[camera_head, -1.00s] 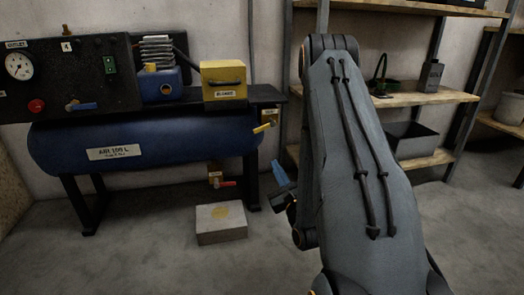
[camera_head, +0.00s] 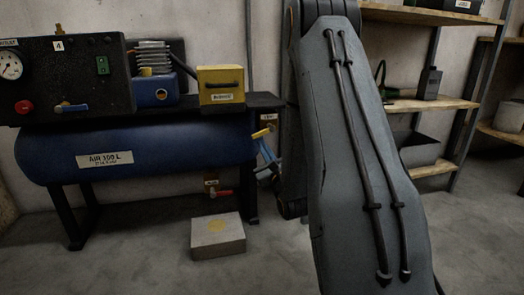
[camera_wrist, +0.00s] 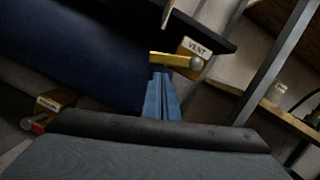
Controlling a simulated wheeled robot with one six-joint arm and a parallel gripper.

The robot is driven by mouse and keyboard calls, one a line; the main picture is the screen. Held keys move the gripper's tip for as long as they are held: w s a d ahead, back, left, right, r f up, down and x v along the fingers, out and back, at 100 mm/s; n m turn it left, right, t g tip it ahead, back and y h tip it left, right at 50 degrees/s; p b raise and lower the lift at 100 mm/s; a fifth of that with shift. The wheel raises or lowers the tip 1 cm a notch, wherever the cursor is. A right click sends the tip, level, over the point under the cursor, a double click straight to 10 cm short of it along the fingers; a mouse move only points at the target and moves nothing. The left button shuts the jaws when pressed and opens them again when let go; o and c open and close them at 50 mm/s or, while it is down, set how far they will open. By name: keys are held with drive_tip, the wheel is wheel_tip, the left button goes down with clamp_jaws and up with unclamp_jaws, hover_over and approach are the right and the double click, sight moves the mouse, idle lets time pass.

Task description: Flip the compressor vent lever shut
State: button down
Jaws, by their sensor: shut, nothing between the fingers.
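The vent lever (camera_head: 261,133) is a short yellow handle at the right end of the blue compressor tank (camera_head: 135,147). In the wrist view the yellow lever (camera_wrist: 172,60) points left from a round metal pivot, below a tag (camera_wrist: 197,47) reading VENT. My gripper (camera_head: 261,142) has blue fingers and is shut and empty. In the wrist view the fingertips (camera_wrist: 161,76) are just below the lever's left part. I cannot tell whether they touch it. My arm hides part of the gripper in the head view.
A red-handled valve (camera_head: 221,193) hangs under the tank, and shows at lower left in the wrist view (camera_wrist: 35,124). A grey block (camera_head: 218,238) sits on the floor below. A yellow box (camera_head: 221,86) stands above the tank. Shelves (camera_head: 428,104) stand to the right.

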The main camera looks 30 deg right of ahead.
sight(256, 137)
drive_tip(key=shift+a+r, duration=0.15)
drive_tip(key=shift+r, duration=0.25)
drive_tip(key=shift+r, duration=0.1)
drive_tip(key=r+p, duration=0.1)
drive_tip(key=p, duration=0.2)
drive_tip(key=a+p, duration=0.1)
drive_tip(key=p, duration=0.2)
drive_tip(key=shift+w+a+r, duration=0.15)
drive_tip(key=shift+a+r, duration=0.05)
drive_tip(key=shift+r, duration=0.15)
drive_tip(key=shift+w, duration=0.1)
drive_tip(key=shift+f, duration=0.1)
